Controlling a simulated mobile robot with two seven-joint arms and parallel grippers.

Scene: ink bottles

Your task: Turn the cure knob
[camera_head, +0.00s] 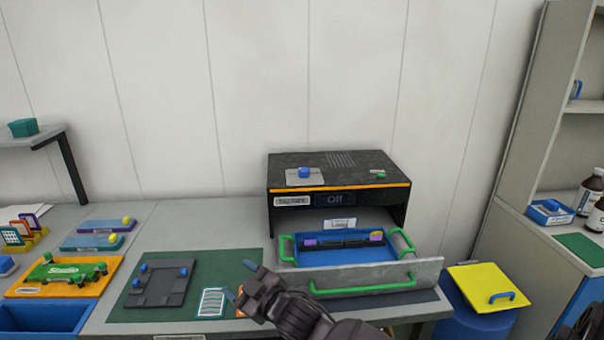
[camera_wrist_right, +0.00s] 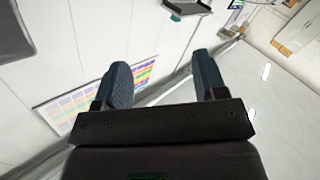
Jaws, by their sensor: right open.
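A blue knob (camera_head: 305,172) stands on a pale plate on top of a black curing box (camera_head: 345,166) against the back wall. The box has an orange front stripe and a small display (camera_head: 335,199) reading "Off". My right gripper (camera_head: 240,281) is in front of the box and to its left, over the green mat, well apart from the knob. Its two fingers are spread with nothing between them, as the right wrist view also shows (camera_wrist_right: 163,82). That view does not show the knob. My left gripper is not in view.
A blue tray with green handles (camera_head: 345,254) sits in front of the box, behind a grey front panel (camera_head: 425,272). A green mat (camera_head: 215,262) holds a dark fixture (camera_head: 160,287). A yellow-lidded blue bin (camera_head: 485,285) stands right. The air above the box is clear.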

